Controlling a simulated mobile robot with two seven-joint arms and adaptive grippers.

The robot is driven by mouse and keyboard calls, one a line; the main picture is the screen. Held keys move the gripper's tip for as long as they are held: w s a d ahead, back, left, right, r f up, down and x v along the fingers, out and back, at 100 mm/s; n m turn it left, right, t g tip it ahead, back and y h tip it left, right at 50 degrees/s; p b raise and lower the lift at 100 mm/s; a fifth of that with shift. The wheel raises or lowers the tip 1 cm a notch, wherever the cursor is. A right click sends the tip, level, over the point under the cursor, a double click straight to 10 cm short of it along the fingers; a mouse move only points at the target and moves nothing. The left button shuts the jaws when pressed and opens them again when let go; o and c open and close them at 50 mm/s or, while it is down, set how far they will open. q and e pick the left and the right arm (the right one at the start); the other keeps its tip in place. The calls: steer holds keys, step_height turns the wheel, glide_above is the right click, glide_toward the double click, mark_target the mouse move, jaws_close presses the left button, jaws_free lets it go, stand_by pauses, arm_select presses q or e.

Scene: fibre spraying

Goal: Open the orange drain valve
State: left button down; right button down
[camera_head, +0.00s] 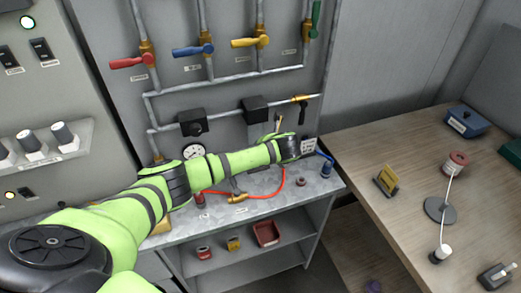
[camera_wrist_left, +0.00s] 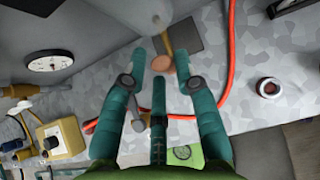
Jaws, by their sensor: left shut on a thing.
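The orange drain valve, a small round orange-brown knob (camera_wrist_left: 162,62), shows in the left wrist view at the end of a short yellowish stem below a pale rounded bowl (camera_wrist_left: 150,14). My left gripper (camera_wrist_left: 160,66) has its teal fingers around the knob and is shut on it. In the head view my left arm reaches across the bench, with the gripper (camera_head: 298,147) near the back panel at the bench's right end. The arm and gripper hide the knob there. My right gripper is in neither view.
A red hose (camera_wrist_left: 226,60) curves beside the fingers. A pressure gauge (camera_head: 193,152) is on the panel behind my arm. Coloured valve handles, such as the red one (camera_head: 131,62), line the pipes above. A wooden table (camera_head: 400,225) with small objects stands right.

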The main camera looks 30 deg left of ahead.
arm_select(q)
steer(key=shift+w+d+r, duration=0.2)
steer(key=shift+w+r, duration=0.05)
steer(key=shift+r, duration=0.1)
steer(key=c, duration=1.1)
jaws_free()
steer(key=v, duration=1.1)
steer(key=shift+s+d+r, duration=0.1)
steer(key=shift+d, duration=0.3)
